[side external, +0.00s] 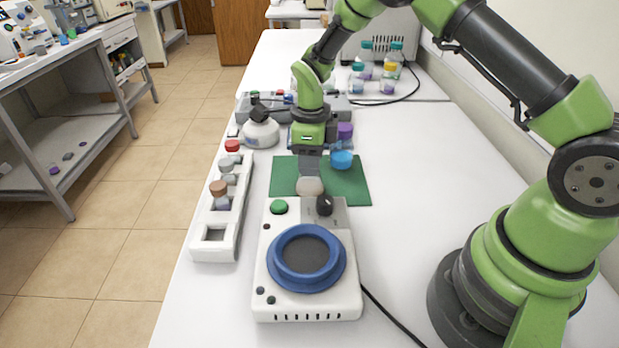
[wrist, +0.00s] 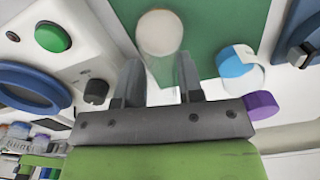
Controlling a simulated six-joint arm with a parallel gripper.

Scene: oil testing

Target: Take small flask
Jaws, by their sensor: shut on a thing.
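My gripper (side external: 310,172) points down over the front part of the green mat (side external: 283,180), just behind the white device. It is shut on a small flask with a beige cap (side external: 310,187). In the wrist view the beige cap (wrist: 160,33) shows just beyond my fingertips (wrist: 160,75), with part of a clear glass body between the fingers. I cannot tell whether the flask touches the mat.
The white device (side external: 308,309) with a blue ring is in front. A white rack (side external: 240,200) at left holds flasks with red, grey and brown caps; its front slot is empty. A purple cap (side external: 345,130) and a white bottle (side external: 261,132) are behind.

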